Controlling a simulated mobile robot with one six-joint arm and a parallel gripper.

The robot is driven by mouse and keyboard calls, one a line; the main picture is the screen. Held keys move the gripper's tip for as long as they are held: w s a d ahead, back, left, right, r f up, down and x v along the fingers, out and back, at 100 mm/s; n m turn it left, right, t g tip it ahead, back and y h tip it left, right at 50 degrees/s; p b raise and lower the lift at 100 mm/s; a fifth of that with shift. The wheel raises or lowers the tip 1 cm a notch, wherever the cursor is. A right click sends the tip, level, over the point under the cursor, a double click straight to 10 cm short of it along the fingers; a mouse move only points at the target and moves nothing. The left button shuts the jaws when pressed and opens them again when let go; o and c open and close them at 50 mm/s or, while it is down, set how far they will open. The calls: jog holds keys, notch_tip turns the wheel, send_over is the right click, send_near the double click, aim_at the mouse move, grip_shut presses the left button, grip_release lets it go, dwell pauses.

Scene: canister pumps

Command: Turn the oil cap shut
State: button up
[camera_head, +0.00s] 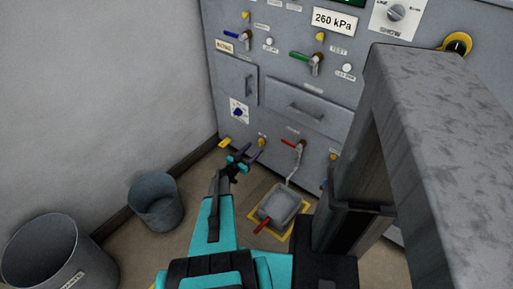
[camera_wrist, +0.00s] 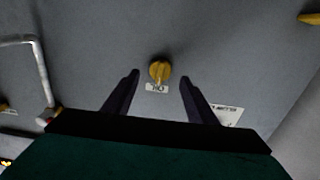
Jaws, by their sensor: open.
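The yellow oil cap (camera_wrist: 159,71) sits on the grey panel in the wrist view, above a small white label that reads upside down as OIL. The cap shows in the head view (camera_head: 262,142) low on the cabinet front. My gripper (camera_head: 246,154) is open and empty, close in front of the panel. In the wrist view its two dark fingers (camera_wrist: 160,78) are spread, one to each side below the cap. Clear gaps show between the cap and both fingers in that picture. I cannot tell the exact depth left to the cap.
Another yellow part (camera_head: 224,143) is to the left. Two grey bins (camera_head: 156,201) stand by the left wall. Drawer handles stick out above.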

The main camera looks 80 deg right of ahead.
jog(key=v, duration=0.9)
dwell(0.4)
